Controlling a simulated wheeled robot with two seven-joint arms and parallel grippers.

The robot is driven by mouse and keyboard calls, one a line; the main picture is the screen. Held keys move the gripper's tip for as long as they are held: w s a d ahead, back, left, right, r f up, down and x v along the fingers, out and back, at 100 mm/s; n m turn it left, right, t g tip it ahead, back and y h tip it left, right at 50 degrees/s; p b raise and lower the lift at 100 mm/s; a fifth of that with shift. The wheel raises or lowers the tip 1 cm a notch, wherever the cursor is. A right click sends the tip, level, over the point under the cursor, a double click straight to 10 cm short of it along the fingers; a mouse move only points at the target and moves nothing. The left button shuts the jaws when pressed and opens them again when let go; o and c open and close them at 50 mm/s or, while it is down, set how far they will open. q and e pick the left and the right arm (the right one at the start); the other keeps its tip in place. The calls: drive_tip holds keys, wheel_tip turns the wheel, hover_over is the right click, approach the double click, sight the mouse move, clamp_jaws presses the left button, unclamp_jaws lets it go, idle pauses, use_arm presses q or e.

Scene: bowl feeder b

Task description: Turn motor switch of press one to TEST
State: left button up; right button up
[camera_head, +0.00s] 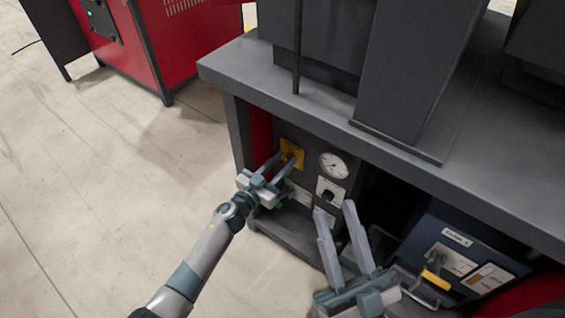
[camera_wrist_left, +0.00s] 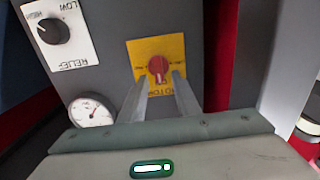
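The motor switch is a red rotary knob (camera_wrist_left: 159,67) on a yellow plate (camera_wrist_left: 145,48) lettered MOTOR, in the left wrist view. In the head view the yellow plate (camera_head: 298,147) is on the press's dark front panel, left of the gauge, with the knob partly hidden by my fingers. My left gripper (camera_head: 284,161) is at the switch, its fingers apart on either side of the knob. In the left wrist view the fingertips (camera_wrist_left: 158,82) flank the knob's lower part with slight gaps; contact is unclear. My right gripper (camera_head: 335,208) is open and empty, in front of the panel's lower right.
A round gauge (camera_head: 333,166) and a black relief knob (camera_head: 328,195) are right of the switch. A dark blue box (camera_head: 463,242) with a yellow handle stands at the lower right. The grey press table (camera_head: 225,70) overhangs the panel. The floor at left is clear.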

use_arm(q)
clamp_jaws()
